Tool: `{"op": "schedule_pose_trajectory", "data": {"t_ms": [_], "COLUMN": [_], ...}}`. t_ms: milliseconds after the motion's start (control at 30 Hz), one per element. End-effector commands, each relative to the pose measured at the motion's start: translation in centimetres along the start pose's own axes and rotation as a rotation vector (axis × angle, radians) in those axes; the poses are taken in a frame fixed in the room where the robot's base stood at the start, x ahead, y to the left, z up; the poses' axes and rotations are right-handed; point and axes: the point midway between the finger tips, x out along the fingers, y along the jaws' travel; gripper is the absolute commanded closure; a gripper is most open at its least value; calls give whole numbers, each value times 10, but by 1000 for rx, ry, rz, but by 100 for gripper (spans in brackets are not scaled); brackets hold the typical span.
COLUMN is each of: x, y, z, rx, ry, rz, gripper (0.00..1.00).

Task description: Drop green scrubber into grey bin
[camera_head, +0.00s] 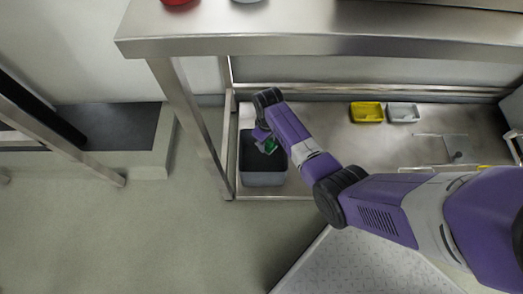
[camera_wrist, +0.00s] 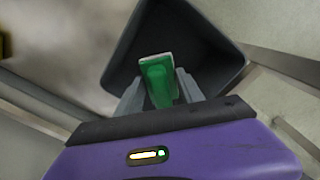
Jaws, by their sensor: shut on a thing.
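The green scrubber (camera_wrist: 159,82) is held between the two fingers of my gripper (camera_wrist: 160,90), seen in the wrist view. In the head view the scrubber (camera_head: 270,145) shows as a small green patch at the end of my arm, partly hidden by my wrist. The grey bin (camera_head: 263,179) stands on the low shelf under the steel table. Its dark open inside lies behind the scrubber in the wrist view, where its rim (camera_wrist: 222,38) shows around it. My gripper is over the bin's opening. The exact height above the bin is hard to tell.
A yellow tray (camera_head: 366,112) and a light grey tray (camera_head: 403,113) sit further right on the shelf. The steel tabletop (camera_head: 320,46) overhangs the shelf, and a table leg (camera_head: 190,120) stands left of the bin. Floor at the lower left is clear.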

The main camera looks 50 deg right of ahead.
Motion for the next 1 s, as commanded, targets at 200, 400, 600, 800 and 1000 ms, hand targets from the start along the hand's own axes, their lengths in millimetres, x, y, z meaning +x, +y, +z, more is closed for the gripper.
{"op": "schedule_pose_trajectory", "data": {"t_ms": [200, 400, 600, 800, 1000], "x": [16, 14, 14, 14, 4], "y": [0, 0, 0, 0, 0], "z": [0, 0, 0, 0, 0], "rx": [0, 1, 1, 1, 1], "ry": [1, 0, 0, 0, 1], "rz": [0, 0, 0, 0, 0], "gripper": [99, 99, 30, 30, 30]}}
